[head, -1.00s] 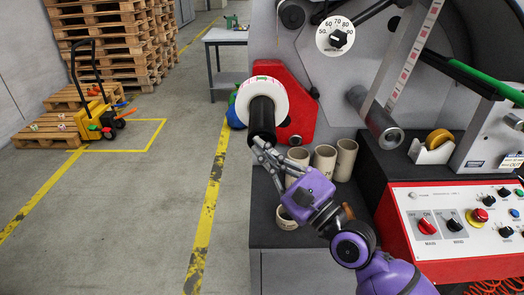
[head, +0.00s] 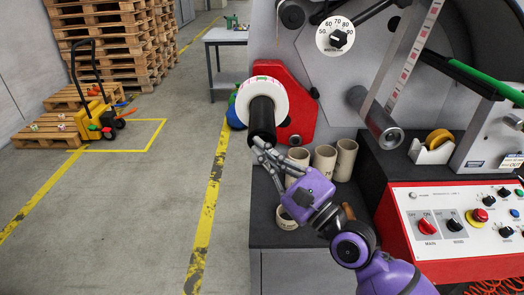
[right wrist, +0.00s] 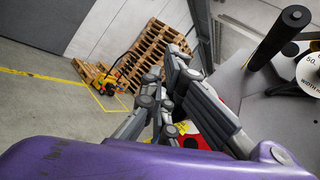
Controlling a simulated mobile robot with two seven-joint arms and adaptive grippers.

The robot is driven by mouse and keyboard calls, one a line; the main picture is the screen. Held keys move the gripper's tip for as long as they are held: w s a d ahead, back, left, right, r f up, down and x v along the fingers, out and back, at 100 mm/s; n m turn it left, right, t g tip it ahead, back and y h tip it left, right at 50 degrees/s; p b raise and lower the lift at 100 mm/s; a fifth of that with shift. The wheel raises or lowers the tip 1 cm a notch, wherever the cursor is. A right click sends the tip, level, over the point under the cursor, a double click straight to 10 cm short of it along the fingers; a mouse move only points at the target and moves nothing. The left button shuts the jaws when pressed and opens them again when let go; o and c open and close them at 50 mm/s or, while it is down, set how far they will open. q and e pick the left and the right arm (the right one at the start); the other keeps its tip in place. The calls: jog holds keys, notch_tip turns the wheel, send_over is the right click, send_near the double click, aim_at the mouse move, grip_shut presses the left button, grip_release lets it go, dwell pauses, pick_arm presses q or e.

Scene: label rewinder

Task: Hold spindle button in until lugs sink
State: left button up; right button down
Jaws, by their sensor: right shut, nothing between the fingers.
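The black spindle (head: 262,122) sticks out toward me from the rewinder's red bracket (head: 297,105). A white roll (head: 268,97) with red and green marks sits around it, farther in. My right gripper (head: 259,146) is shut and empty, its fingertips at the spindle's near end. They appear to touch the end or lie just in front of it. The button and the lugs cannot be made out; the fingers cover part of the end face. In the right wrist view the shut fingers (right wrist: 168,98) hide the spindle. My left gripper is not in view.
Several cardboard cores (head: 325,160) stand on the dark shelf right of my right gripper. A control panel (head: 455,222) with knobs and a red button lies at the right. A metal roller (head: 382,125) juts out above.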

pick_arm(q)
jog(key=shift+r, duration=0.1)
pick_arm(e)
jog(key=shift+s, duration=0.15)
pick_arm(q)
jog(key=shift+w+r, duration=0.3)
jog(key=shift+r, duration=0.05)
pick_arm(e)
jog(key=shift+s, duration=0.7)
